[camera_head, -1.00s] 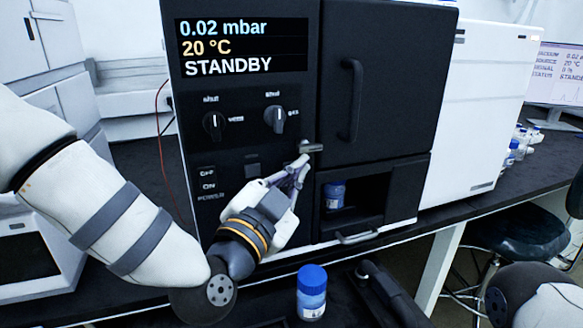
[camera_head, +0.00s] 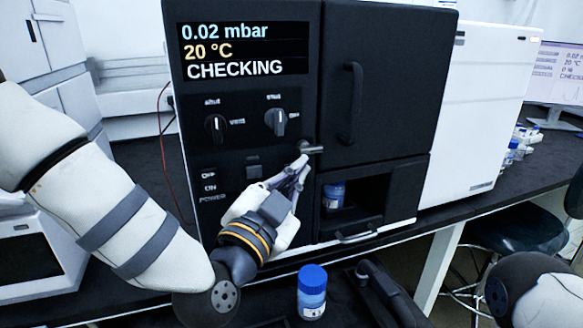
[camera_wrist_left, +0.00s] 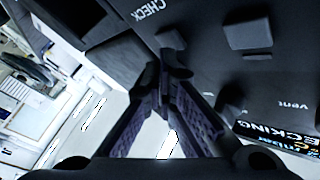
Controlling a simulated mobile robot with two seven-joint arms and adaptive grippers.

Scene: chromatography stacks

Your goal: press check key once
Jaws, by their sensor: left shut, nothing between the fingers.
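The black instrument panel (camera_head: 225,152) has a display (camera_head: 243,50) reading "0.02 mbar, 20 °C, CHECKING". In the left wrist view, the tips (camera_wrist_left: 174,68) are close to the panel beside the "CHECK" label (camera_wrist_left: 150,10). The check key is mostly hidden behind the fingertips, and I cannot tell whether they touch it. A square key (camera_head: 253,167) is left of the tips. My right gripper is out of view.
Two knobs (camera_head: 216,124) and power keys (camera_head: 209,175) are on the panel. A door handle (camera_head: 351,100) sticks out at right, above a recess holding a blue-capped bottle (camera_head: 334,195). Another blue-capped bottle (camera_head: 312,290) stands in front, below the gripper.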

